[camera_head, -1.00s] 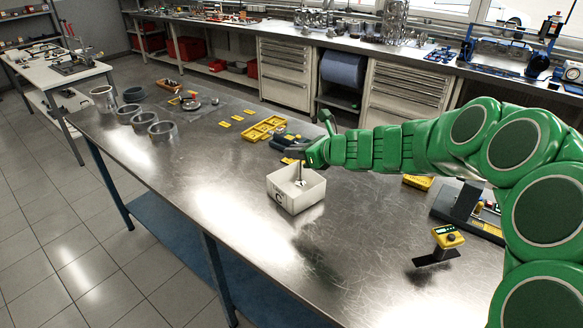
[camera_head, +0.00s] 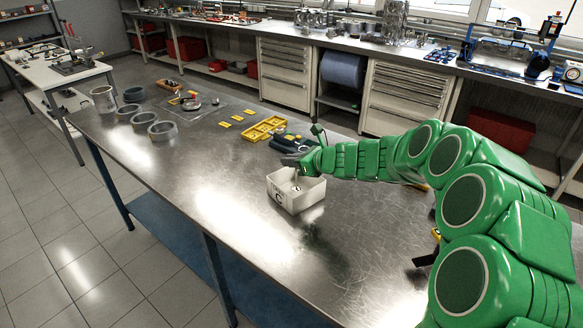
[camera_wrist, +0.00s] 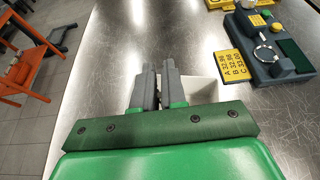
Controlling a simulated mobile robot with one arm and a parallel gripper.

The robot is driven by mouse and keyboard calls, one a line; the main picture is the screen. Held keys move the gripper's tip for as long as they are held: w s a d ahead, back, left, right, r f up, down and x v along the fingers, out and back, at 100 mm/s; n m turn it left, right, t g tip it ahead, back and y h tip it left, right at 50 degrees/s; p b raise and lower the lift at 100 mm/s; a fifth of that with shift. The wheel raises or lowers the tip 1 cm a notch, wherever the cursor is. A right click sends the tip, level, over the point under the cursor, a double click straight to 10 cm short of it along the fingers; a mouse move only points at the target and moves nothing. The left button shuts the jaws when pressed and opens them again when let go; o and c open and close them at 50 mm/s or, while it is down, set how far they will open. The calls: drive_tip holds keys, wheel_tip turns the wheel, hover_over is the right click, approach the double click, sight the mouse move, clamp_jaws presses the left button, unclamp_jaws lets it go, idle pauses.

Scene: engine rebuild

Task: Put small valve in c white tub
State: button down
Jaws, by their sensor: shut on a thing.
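The white tub (camera_head: 294,204) marked C stands on the metal workbench in the head view. Part of its rim and inside shows to the right of the fingers in the wrist view (camera_wrist: 204,92). My gripper (camera_head: 289,161) is at the tub's far rim, with its fingers over the tub's opening. In the wrist view its two grey fingers (camera_wrist: 158,88) are close together. It is shut on the small valve (camera_head: 297,186), whose thin stem and head show small and unclear within the tub's outline. Whether the valve touches the tub floor cannot be told.
A yellow divided tray (camera_head: 264,128) and a dark gauge device (camera_wrist: 270,45) with a yellow label plate lie beyond the tub. The bench in front of the tub is clear.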

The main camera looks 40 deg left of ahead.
drive_tip(key=shift+f, duration=1.25)
drive_tip(key=shift+f, duration=0.1)
drive_tip(key=c, duration=1.2)
unclamp_jaws()
drive_tip(key=shift+d+r, duration=0.15)
drive_tip(key=shift+r, duration=0.05)
drive_tip(key=v, duration=1.1)
drive_tip(key=shift+d, duration=0.35)
drive_tip(key=shift+r, duration=0.1)
